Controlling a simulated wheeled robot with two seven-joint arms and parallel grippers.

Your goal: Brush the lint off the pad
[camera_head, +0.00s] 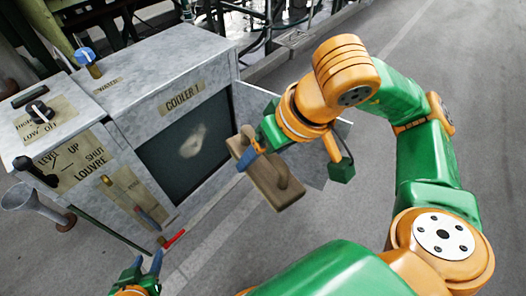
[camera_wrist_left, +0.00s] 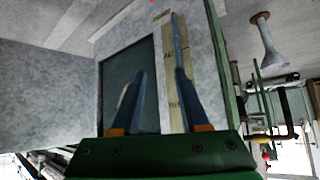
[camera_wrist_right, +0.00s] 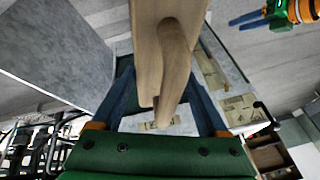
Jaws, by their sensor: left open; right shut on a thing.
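The dark green pad (camera_head: 175,165) sits upright in the opening of the grey machine marked COOLER 1, and shows in the left wrist view (camera_wrist_left: 113,75). A pale patch of lint (camera_head: 193,141) is on its middle. My right gripper (camera_head: 247,158) is shut on a wooden brush (camera_head: 278,188), held in front of the pad's right side and apart from it. The brush block (camera_wrist_right: 148,45) fills the upper middle of the right wrist view; its bristles cannot be made out. My left gripper (camera_head: 145,263) is open and empty, low in front of the machine.
An open grey door (camera_head: 255,108) stands at the opening's right side, partly behind my right arm. A red-ended tool (camera_head: 174,238) is low at the front.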

